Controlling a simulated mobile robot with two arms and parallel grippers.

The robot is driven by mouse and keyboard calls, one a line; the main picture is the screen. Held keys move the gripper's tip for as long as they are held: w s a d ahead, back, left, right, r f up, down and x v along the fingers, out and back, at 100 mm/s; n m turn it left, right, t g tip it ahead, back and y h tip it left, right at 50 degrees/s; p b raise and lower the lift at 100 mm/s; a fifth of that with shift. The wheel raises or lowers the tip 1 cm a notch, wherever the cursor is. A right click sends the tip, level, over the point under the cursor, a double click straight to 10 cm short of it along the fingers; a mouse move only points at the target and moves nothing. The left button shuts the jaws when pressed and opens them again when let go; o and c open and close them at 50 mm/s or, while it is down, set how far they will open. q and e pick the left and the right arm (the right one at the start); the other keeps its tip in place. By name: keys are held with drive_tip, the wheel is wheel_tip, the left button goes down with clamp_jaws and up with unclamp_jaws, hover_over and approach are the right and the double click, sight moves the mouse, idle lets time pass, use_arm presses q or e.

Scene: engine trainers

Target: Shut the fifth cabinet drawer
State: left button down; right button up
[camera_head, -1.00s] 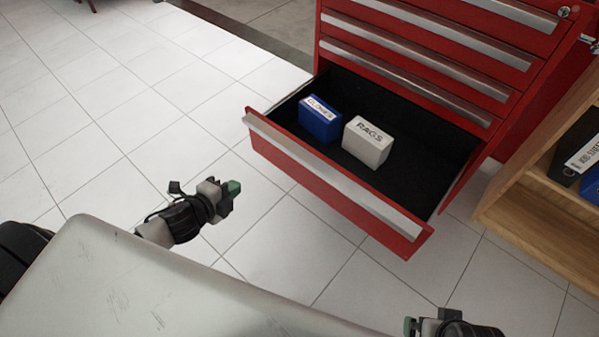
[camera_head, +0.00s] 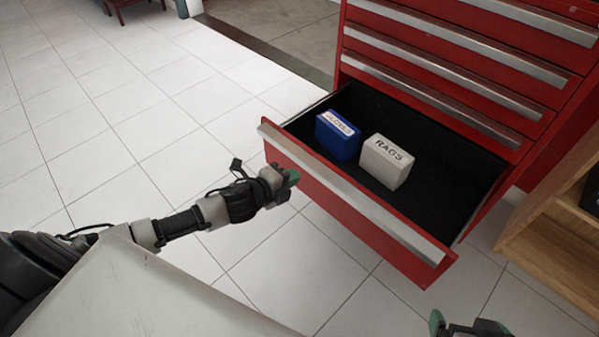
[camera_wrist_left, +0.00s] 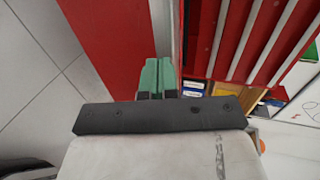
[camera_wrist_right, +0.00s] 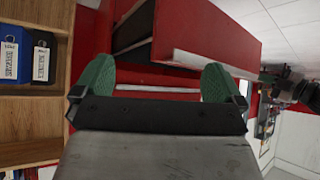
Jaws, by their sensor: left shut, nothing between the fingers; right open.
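The red cabinet (camera_head: 400,52) has one low drawer (camera_head: 340,212) pulled out, with a silver handle strip along its front's top edge. A blue box (camera_head: 337,136) and a grey box marked RAGS (camera_head: 386,162) stand inside it. My left gripper (camera_head: 291,178) is shut and empty, close in front of the drawer front's left part. In the left wrist view its green fingertips (camera_wrist_left: 157,77) are together over the red front; contact cannot be told. My right gripper (camera_head: 462,325) is open and empty near the bottom edge, with spread fingers in the right wrist view (camera_wrist_right: 158,80).
A wooden shelf (camera_head: 550,240) stands right of the cabinet and holds binders (camera_wrist_right: 25,55) in the right wrist view. The drawers above look shut. White tiled floor (camera_head: 110,110) is clear to the left.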

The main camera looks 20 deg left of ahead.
sight(307, 167)
use_arm(q)
drive_tip(key=shift+w+d, duration=0.25)
drive_tip(key=shift+w, duration=0.45)
drive_tip(key=shift+w+d, duration=0.25)
drive_tip(key=shift+w, duration=0.45)
use_arm(e)
drive_tip(key=shift+w+a+r+t, duration=0.35)
drive_tip(key=shift+w+r+t, duration=0.2)
drive_tip(key=shift+w+t, duration=0.2)
use_arm(q)
drive_tip(key=shift+r, duration=0.1)
